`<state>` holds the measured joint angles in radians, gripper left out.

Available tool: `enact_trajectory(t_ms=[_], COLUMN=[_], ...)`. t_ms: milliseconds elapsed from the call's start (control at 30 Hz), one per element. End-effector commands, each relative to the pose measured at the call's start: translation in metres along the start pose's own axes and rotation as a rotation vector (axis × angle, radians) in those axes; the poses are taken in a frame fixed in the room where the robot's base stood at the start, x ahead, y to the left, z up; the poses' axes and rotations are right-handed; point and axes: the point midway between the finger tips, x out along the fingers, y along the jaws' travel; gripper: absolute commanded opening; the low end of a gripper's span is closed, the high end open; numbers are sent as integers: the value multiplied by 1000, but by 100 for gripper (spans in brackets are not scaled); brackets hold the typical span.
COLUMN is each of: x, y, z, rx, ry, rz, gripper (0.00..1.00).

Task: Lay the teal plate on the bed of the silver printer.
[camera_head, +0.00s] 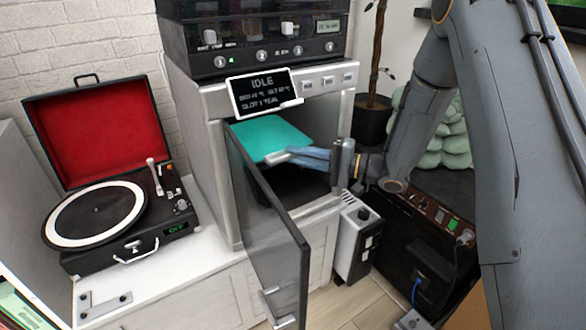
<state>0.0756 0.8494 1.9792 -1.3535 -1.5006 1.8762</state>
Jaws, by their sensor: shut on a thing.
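The teal plate (268,139) is inside the open front of the silver printer (200,105), roughly level, with a pale tab at its near edge. My gripper (287,156) reaches in from the right and is shut on that tab. The dark floor of the printer chamber (300,181) shows below the plate. The plate appears to be above it, but the bed and any contact with it cannot be made out. The printer's dark glass door (265,225) stands open toward the front. The printer's screen (263,92) reads IDLE.
A record player (105,215) with a raised red lid stands on the white cabinet at left. A black unit (255,30) with several dials sits on the printer. A white and black box (355,240) and a dark case (425,245) stand at lower right.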

Motion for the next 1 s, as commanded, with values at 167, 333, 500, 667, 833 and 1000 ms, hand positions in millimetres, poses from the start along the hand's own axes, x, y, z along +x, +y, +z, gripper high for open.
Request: enact_trajectory(t_ms=[167, 333, 500, 667, 833, 1000], x=[0, 0, 0, 0, 0, 0], y=[13, 36, 40, 40, 43, 43], z=[0, 0, 0, 0, 0, 0], rx=[1, 1, -2, -1, -1, 0], ry=[-1, -1, -1, -1, -1, -1], rz=[-2, -2, -3, -2, -1, -1], gripper=[0, 0, 0, 0, 27, 34])
